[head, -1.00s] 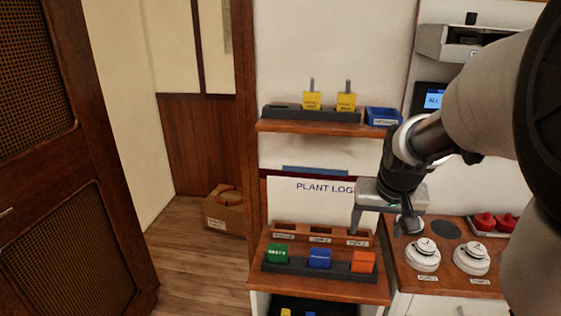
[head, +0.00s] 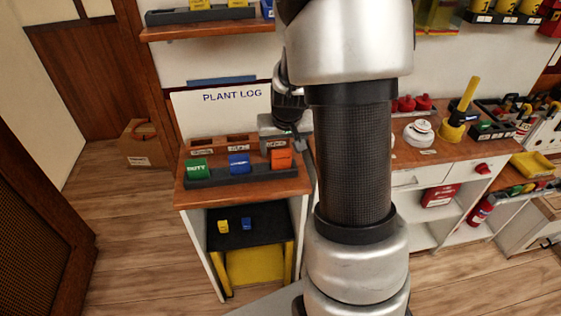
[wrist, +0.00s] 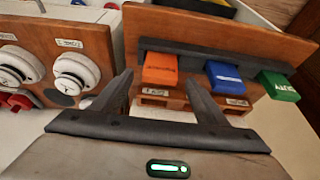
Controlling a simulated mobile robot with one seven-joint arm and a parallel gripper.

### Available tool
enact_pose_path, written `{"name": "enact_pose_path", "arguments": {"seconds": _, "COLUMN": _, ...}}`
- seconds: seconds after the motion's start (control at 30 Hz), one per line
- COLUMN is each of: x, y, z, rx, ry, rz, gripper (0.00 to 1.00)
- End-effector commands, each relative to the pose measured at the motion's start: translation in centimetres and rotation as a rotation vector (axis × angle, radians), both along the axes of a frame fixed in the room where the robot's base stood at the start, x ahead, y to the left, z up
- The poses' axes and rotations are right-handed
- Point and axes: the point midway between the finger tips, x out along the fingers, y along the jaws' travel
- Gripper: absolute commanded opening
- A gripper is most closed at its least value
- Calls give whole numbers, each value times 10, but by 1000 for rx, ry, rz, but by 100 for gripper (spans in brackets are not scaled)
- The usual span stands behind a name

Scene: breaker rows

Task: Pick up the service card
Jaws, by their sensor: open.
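Three cards stand in a dark rack (head: 236,178) on a wooden ledge: a green card marked DUTY (head: 197,168), a blue card (head: 239,164) and an orange card (head: 281,159). I cannot read the blue and orange lettering for sure, so I cannot tell which is the service card. In the wrist view the orange card (wrist: 160,69) shows between my fingertips, with the blue card (wrist: 224,76) and green card (wrist: 279,86) to its right. My gripper (wrist: 158,80) is open and empty, apart from the cards. In the head view my arm partly hides it.
Wooden slots (head: 222,143) stand behind the rack, under a PLANT LOG board (head: 232,105). A shelf (head: 200,30) hangs above. White round devices (head: 419,133) sit on the counter at right.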

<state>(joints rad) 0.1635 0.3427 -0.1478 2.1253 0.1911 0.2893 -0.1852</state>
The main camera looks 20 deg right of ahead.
Motion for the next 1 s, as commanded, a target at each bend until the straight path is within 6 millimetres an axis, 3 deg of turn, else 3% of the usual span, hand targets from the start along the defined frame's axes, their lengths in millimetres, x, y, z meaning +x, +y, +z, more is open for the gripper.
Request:
{"name": "enact_pose_path", "arguments": {"seconds": 0.03, "x": 1, "y": -2, "z": -10, "rx": 1, "ry": 3, "rz": -2, "gripper": 67}}
{"name": "enact_pose_path", "arguments": {"seconds": 0.2, "x": 9, "y": -3, "z": -25, "rx": 0, "ry": 0, "rz": 0, "gripper": 67}}
{"name": "enact_pose_path", "arguments": {"seconds": 0.47, "x": 10, "y": -3, "z": -26, "rx": 0, "ry": -1, "rz": 0, "gripper": 67}}
{"name": "enact_pose_path", "arguments": {"seconds": 0.73, "x": 10, "y": -3, "z": -26, "rx": 0, "ry": -1, "rz": 0, "gripper": 23}}
{"name": "enact_pose_path", "arguments": {"seconds": 1.0, "x": 10, "y": -3, "z": -22, "rx": -1, "ry": -2, "rz": 1, "gripper": 23}}
